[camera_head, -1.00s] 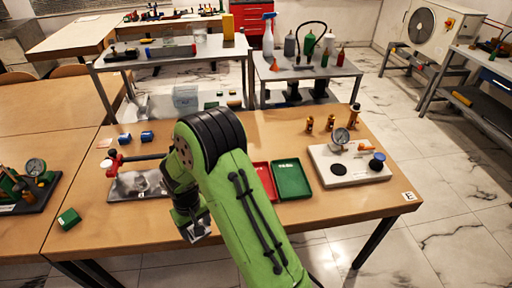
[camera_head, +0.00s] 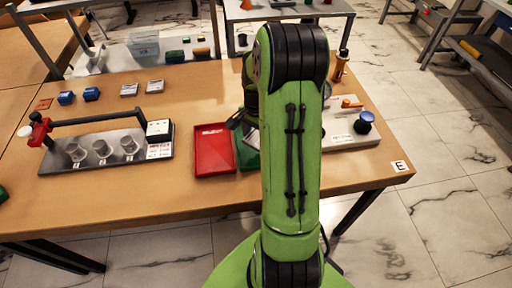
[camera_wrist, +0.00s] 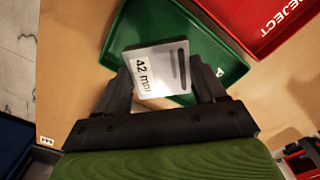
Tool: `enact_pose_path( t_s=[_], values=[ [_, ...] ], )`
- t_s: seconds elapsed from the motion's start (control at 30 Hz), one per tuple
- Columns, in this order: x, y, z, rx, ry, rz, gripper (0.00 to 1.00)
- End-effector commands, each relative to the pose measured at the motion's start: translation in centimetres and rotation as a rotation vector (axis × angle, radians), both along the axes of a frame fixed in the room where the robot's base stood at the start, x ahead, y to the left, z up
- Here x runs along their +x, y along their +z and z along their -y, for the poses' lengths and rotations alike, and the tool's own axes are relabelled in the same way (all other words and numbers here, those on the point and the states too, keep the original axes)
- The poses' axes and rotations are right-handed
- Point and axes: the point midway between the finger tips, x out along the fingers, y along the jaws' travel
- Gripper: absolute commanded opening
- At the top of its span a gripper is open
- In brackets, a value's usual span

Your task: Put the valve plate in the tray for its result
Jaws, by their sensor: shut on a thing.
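The valve plate (camera_wrist: 158,68), a pale metal plate marked "42 mm", is between the fingers of my gripper (camera_wrist: 165,82) in the wrist view. My gripper is shut on it and holds it over the green tray (camera_wrist: 130,28). The gap between plate and tray floor cannot be judged. The red tray (camera_wrist: 265,18), marked "REJECT", lies beside the green one. In the head view the red tray (camera_head: 214,152) is in full sight, while the green tray (camera_head: 247,160) is mostly hidden behind my arm. The plate is not clear there.
A metal stand (camera_head: 100,155) with several clear cylinders and a red clamp is left of the trays. A white board (camera_head: 345,132) with a blue knob (camera_head: 364,122) is right of my arm. Small blue parts (camera_head: 66,97) lie behind the stand.

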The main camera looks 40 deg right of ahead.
Motion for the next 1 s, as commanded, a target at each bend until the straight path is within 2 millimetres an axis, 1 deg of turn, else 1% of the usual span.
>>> enact_pose_path(
  t_s=[0.03, 0.13, 0.23, 0.3, 0.5, 0.63, 0.67, 0.7, 0.8, 1.0],
  values=[
    [0.0, -0.9, 0.0, 0.001, 0.001, 0.000, 0.28],
    [0.0, -2.2, -0.1, 0.002, 0.003, 0.000, 0.28],
    [0.0, -4.1, -0.1, 0.003, 0.003, -0.002, 0.28],
    [0.0, -4.9, 0.0, 0.000, 0.003, 0.001, 0.28],
    [0.1, -4.7, 0.0, -0.001, 0.004, 0.002, 0.28],
    [0.1, -5.2, -0.1, -0.001, 0.005, 0.002, 0.28],
    [0.1, -5.1, -0.1, -0.001, 0.005, 0.001, 0.74],
    [0.1, -5.1, -0.1, -0.001, 0.005, 0.001, 0.80],
    [0.1, -5.0, -0.1, -0.001, 0.005, 0.001, 0.95],
    [0.1, -5.0, -0.1, -0.001, 0.005, 0.001, 0.95]
  ],
)
